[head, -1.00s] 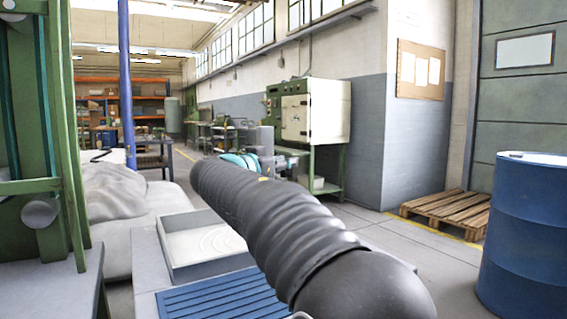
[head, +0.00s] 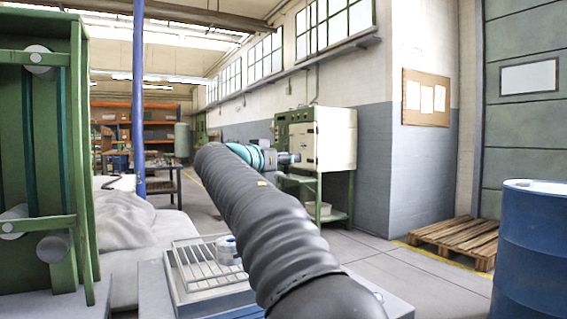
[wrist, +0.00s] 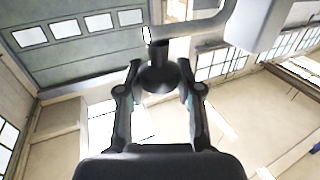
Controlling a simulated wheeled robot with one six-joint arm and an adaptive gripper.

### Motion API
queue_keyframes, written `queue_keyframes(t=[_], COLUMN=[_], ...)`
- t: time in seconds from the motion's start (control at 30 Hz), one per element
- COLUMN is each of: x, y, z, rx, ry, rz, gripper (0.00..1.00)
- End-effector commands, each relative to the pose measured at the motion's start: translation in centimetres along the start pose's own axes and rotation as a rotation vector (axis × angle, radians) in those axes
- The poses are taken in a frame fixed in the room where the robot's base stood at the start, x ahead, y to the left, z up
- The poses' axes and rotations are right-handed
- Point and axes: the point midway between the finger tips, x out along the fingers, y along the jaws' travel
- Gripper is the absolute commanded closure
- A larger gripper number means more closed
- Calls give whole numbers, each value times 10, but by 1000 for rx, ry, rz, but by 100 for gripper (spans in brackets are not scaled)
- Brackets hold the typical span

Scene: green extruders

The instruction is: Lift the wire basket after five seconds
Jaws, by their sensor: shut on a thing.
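The wire basket (head: 187,262) shows in the head view, left of my arm, above a shallow grey tray (head: 180,306). Its thin bars are clear of the tray's pale contents. A blue and white round thing (head: 228,243) sits in or behind the basket, partly hidden by my arm. In the wrist view my gripper (wrist: 158,76) is shut on a dark knob-like piece (wrist: 157,80) below a grey bar (wrist: 190,28). I cannot tell whether this piece is joined to the basket.
A green machine frame (head: 50,150) stands close at the left. A blue drum (head: 530,255) stands at the right, with a wooden pallet (head: 455,238) behind it. A cream cabinet (head: 320,140) stands behind my wrist. Open floor lies between cabinet and drum.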

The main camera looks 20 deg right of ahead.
Motion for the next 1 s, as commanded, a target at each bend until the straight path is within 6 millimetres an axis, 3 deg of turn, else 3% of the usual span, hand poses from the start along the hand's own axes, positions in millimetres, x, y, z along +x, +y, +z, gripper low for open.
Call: queue_keyframes(t=[0.1,0.13,0.23,0.67,1.0], x=[-1,-1,-2,-10,-73], y=[0,0,0,-1,-1], z=[-6,-6,-5,-3,-3], rx=[5,5,6,4,4], ry=[9,9,8,5,5], rz=[-5,-5,-5,-7,-9], gripper=[100,63,39,39,39])
